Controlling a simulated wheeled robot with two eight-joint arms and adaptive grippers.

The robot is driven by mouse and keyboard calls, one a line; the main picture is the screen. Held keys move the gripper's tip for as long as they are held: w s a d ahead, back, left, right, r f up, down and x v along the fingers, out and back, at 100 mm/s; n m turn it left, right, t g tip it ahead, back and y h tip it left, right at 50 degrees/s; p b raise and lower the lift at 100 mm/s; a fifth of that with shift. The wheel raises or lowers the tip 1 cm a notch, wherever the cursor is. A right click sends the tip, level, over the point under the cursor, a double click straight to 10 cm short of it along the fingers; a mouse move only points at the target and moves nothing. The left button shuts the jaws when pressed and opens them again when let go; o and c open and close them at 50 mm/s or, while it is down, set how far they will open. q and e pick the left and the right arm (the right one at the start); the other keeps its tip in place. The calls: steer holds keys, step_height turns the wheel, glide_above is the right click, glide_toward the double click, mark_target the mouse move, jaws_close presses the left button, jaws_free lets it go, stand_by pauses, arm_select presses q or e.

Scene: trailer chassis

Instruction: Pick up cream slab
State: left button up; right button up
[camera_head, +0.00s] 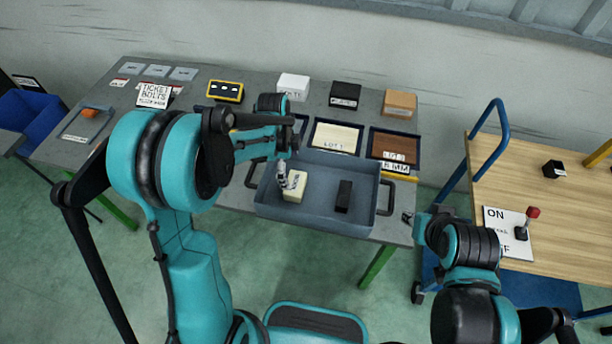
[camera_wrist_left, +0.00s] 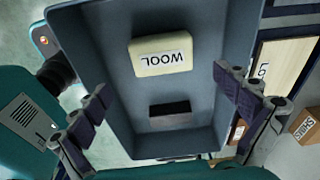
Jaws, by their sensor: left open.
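The cream slab (camera_head: 294,186) lies in the left part of a grey-blue tray (camera_head: 335,167) in the head view. In the left wrist view the cream slab (camera_wrist_left: 160,53) shows a white label reading WOOL. My left gripper (camera_head: 286,180) is over the slab in the head view and partly covers it. In the left wrist view my left gripper (camera_wrist_left: 162,86) has its fingers wide apart, with nothing between the tips. The slab lies beyond the fingertips. My right arm is at the lower right of the head view; its fingers cannot be made out clearly.
A black block (camera_head: 343,196) lies in the same tray, to the slab's right. Shallow bins, one with a pale board (camera_head: 336,136), stand behind it. White, black and orange-brown boxes (camera_head: 399,103) line the back. A wooden-topped cart (camera_head: 560,200) stands right.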

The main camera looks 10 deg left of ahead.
mark_target(295, 183)
arm_select(q)
steer(key=shift+w+d+f+m, duration=0.15)
steer(key=shift+w+f+m, duration=0.2)
steer(key=shift+f, duration=0.1)
steer(key=shift+d+f, duration=0.1)
steer(key=shift+f, duration=0.25)
step_height(295, 183, down, 3)
steer(key=shift+d+r+b, duration=0.1)
steer(key=shift+r+b, duration=0.1)
steer(key=shift+b, duration=0.35)
steer(key=f, duration=0.1)
steer(key=f+b, duration=0.1)
steer(key=f, duration=0.1)
steer(key=f+b, duration=0.1)
steer(key=shift+s+d+f, duration=0.1)
steer(key=shift+d+f, duration=0.15)
steer(key=shift+f, duration=0.1)
steer(key=shift+c, duration=0.3)
steer(key=c, duration=0.9)
